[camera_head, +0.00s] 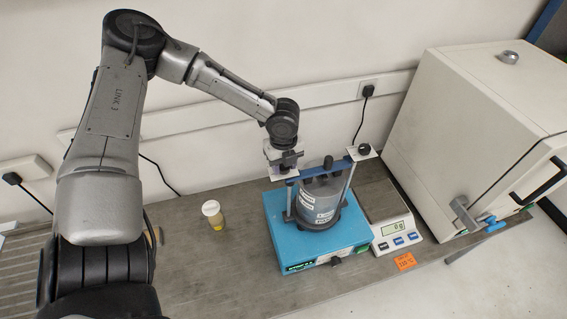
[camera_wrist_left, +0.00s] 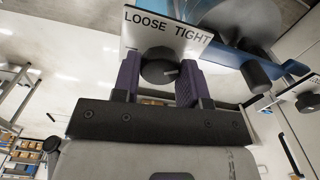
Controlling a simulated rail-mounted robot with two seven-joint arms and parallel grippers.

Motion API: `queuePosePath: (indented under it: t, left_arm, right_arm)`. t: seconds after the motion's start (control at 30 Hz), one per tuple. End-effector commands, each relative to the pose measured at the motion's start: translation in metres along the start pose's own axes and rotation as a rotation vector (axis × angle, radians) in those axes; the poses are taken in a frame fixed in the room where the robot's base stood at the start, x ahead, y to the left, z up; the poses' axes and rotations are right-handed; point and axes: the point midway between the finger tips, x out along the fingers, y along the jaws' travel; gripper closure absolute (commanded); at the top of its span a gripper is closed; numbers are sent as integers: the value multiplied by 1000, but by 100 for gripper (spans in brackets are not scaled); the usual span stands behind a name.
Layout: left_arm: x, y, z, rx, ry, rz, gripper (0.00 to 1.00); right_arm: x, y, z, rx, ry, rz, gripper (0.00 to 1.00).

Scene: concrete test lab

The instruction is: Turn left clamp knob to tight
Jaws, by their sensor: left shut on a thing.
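The left clamp knob (camera_wrist_left: 158,68) is a round black knob with a pale pointer line, in front of a white plate (camera_wrist_left: 140,30) marked LOOSE and TIGHT. The line points right, on the TIGHT side; whether it is fully at TIGHT I cannot tell. My left gripper (camera_head: 284,160) is at the left end of the blue clamp bar (camera_head: 325,170). In the wrist view its purple fingers stand on both sides of the knob, shut on it. In the head view the gripper largely hides the knob. My right gripper is not in view.
The bar spans a grey vessel (camera_head: 318,205) on a teal base unit (camera_head: 272,228). The right clamp knob (camera_head: 364,149) is at its other end. A balance (camera_head: 398,238) and a large cream cabinet (camera_head: 465,130) stand right. A small capped jar (camera_head: 212,213) stands left on the bench.

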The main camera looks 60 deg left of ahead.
Motion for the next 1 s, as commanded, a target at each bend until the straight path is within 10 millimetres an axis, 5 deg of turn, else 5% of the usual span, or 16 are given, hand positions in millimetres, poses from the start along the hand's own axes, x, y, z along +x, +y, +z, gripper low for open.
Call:
queuePosePath:
  t: [0.33, 0.37, 0.6, 1.0]
  left_arm:
    - [0, 0, 0, 2, 0, 0, 84]
    - [0, 0, 0, 2, 0, 0, 58]
    - [0, 0, 0, 1, 0, 0, 36]
    - [-10, -1, 0, 0, 0, -2, 35]
  right_arm:
    - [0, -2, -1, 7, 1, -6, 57]
    - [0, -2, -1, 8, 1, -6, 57]
    - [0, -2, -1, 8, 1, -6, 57]
    - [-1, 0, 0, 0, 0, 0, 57]
